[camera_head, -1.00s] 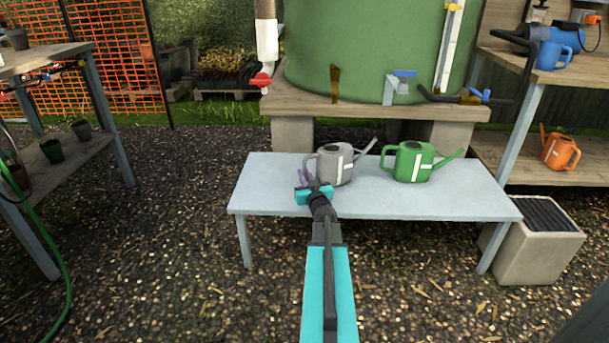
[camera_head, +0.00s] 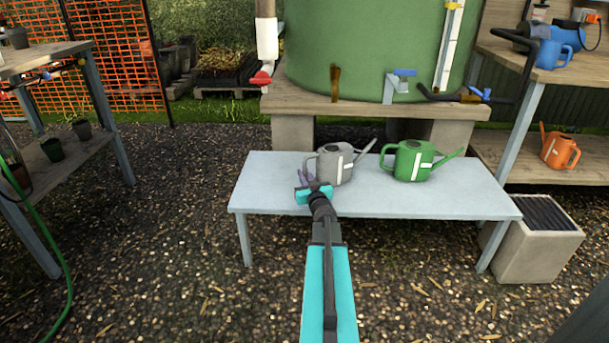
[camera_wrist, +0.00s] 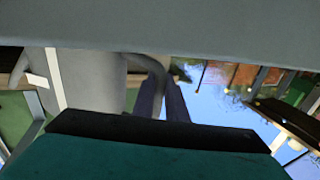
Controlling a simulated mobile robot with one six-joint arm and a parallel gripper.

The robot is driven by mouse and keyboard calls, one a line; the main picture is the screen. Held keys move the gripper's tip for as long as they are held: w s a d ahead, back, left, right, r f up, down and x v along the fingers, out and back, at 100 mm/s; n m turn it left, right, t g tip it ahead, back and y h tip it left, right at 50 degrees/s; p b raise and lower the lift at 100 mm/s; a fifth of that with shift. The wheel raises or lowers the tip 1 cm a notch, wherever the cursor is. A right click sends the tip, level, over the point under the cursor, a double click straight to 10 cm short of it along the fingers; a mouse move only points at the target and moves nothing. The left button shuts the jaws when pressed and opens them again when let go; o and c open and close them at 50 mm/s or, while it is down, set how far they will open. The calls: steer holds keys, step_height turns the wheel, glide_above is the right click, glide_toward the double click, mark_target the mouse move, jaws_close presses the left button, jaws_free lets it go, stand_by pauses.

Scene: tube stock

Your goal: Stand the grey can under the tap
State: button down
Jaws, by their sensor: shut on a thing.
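The grey can (camera_head: 335,163) stands upright on the light blue table, its spout pointing up to the right and its handle on the left. My gripper (camera_head: 306,180) is at the handle side of the can and is shut on its handle. In the wrist view the fingers (camera_wrist: 163,103) close around the handle beside the grey can's body (camera_wrist: 92,80). A tap with a blue lever (camera_head: 401,85) sits at the foot of the big green tank, behind and above the table. The table top below the tap is partly covered by a green can.
The green can (camera_head: 411,161) stands just right of the grey can. The light blue table (camera_head: 270,195) has bare room at both ends. A tank plinth (camera_head: 350,108) rises behind it. A red-handled valve (camera_head: 261,79) hangs at left.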

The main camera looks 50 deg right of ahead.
steer(key=c, duration=1.7)
jaws_free()
steer(key=shift+f, duration=0.1)
steer(key=shift+s, duration=0.1)
steer(key=p+v, duration=0.4)
steer(key=v, duration=0.8)
steer(key=shift+p, duration=0.3)
steer(key=shift+p+v, duration=0.3)
steer(key=shift+v, duration=0.5)
